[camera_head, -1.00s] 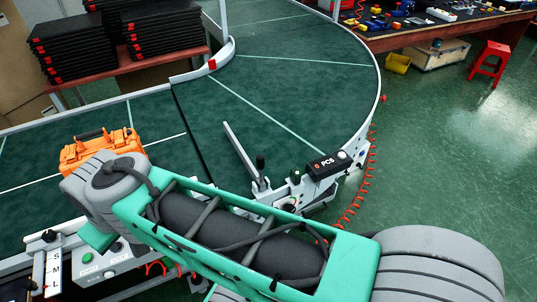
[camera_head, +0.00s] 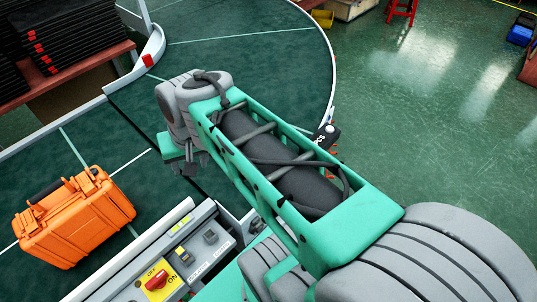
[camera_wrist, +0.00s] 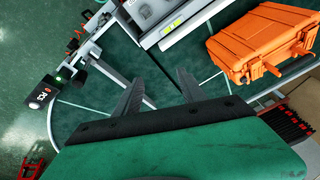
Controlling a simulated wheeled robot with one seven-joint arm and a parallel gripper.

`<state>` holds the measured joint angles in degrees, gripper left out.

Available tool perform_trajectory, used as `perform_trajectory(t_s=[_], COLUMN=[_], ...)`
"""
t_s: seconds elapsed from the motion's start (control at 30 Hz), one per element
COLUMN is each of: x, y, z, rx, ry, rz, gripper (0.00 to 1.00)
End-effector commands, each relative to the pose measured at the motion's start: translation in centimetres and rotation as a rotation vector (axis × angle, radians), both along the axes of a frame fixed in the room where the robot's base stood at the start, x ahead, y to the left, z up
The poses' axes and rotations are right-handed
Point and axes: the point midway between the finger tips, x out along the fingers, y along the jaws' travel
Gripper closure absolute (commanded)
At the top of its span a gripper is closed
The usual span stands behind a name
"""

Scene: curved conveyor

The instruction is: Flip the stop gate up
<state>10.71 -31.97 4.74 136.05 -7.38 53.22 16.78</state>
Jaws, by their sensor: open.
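The stop gate (camera_wrist: 108,73) shows in the wrist view as a thin pale bar reaching from the conveyor's edge over the green belt, partly hidden behind my left finger. Its dark knob and mount lie at the upper left, near the black PCS box (camera_wrist: 42,93). In the head view my arm hides the gate, and only an end of the PCS box (camera_head: 327,136) shows. My gripper (camera_wrist: 160,76) is open and empty, over the belt to the right of the gate's mount in the wrist view. It also shows in the head view (camera_head: 190,166), pointing down.
An orange case (camera_head: 75,216) stands on the belt at the left; the wrist view shows it at upper right (camera_wrist: 258,42). A control panel with a red switch (camera_head: 158,281) lines the near edge. Black trays (camera_head: 75,38) are stacked at back left.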

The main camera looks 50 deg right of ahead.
Motion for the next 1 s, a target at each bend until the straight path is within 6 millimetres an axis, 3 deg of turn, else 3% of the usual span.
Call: perform_trajectory(t_s=[0.17,0.3,0.4,0.57,1.0], x=[1.1,-1.1,-3.0,-4.2,-2.6], y=[-10.4,-18.2,-21.5,-23.1,-20.7], z=[-3.9,-6.9,-8.4,-9.5,-15.9], rx=[0.301,0.527,0.636,0.701,0.698], ry=[0.17,0.285,0.341,0.377,0.377], rz=[-0.759,-1.305,-1.555,-1.7,-1.7], gripper=[0.52,0.52,0.52,0.52,0.52])
